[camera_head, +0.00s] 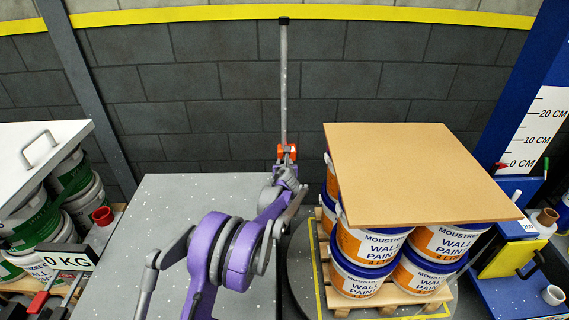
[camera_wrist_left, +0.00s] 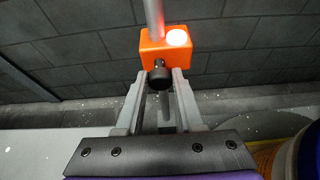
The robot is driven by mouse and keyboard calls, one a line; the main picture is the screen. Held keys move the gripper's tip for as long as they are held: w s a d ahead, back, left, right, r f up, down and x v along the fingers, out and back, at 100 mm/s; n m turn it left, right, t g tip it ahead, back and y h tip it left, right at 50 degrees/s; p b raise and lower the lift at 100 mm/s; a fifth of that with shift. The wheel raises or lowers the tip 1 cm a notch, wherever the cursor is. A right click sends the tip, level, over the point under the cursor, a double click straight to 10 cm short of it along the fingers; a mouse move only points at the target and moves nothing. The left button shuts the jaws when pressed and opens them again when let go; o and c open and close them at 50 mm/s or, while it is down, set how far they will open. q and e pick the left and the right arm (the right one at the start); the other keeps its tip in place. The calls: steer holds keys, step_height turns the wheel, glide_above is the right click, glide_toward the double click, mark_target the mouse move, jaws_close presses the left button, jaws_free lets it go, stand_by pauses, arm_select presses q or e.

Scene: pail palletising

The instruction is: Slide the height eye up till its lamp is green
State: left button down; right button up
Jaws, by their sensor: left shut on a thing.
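The height eye is a small orange box (camera_head: 287,152) on a thin upright grey pole (camera_head: 283,90), low on the part of the pole that shows. In the left wrist view the orange box (camera_wrist_left: 152,50) has a round lamp (camera_wrist_left: 178,37) on its upper right, glowing whitish with a pink tinge, not green. A black knob (camera_wrist_left: 160,77) sticks out of its near face. My left gripper (camera_head: 287,172) is at the box, and in the wrist view its fingers (camera_wrist_left: 158,88) are shut on the knob from both sides. My right gripper is not in view.
Right of the pole, paint pails (camera_head: 366,248) stand stacked on a pallet (camera_head: 390,303) under a brown board (camera_head: 410,170). A blue post with a centimetre scale (camera_head: 535,130) stands far right. Green pails under a white lid (camera_head: 30,160) are at left. The pole above the box is clear.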

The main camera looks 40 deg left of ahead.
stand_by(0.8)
arm_select(q)
step_height(320, 180, up, 25)
steer(key=p, duration=1.1)
steer(key=c, duration=0.6)
jaws_free()
steer(key=shift+o, duration=0.2)
steer(key=v, duration=1.1)
steer(key=shift+w+a, duration=0.1)
